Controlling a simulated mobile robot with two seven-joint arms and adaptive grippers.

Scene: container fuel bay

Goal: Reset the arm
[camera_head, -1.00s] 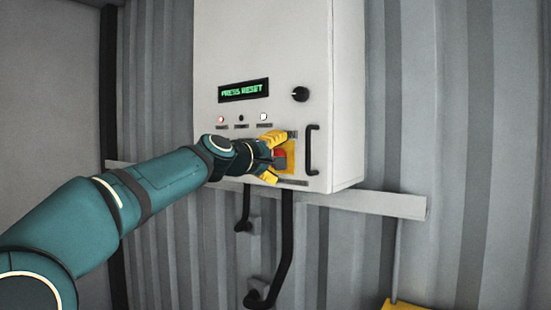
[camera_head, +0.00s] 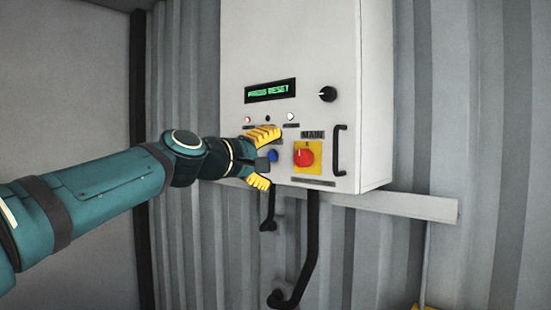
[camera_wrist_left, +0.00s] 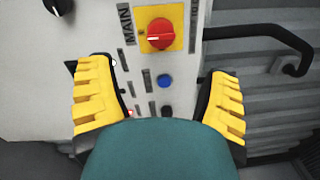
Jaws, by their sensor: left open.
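My left gripper (camera_head: 264,158) is open and empty, its yellow fingers apart in front of the lower left of a white control cabinet (camera_head: 290,45). A blue button (camera_head: 273,155) shows just past the fingers; in the left wrist view the blue button (camera_wrist_left: 164,81) lies between and ahead of the two fingers. The red MAIN rotary switch (camera_head: 304,157) on its yellow plate is right of the gripper, and shows at the top of the left wrist view (camera_wrist_left: 160,34). The display (camera_head: 270,90) reads "PRESS RESET". My right gripper is not in view.
A black knob (camera_head: 328,94) and a black handle (camera_head: 340,150) stand out from the cabinet front. A red lamp and a white lamp (camera_head: 290,116) sit below the display. Black pipes (camera_head: 307,250) run below the cabinet along the corrugated wall.

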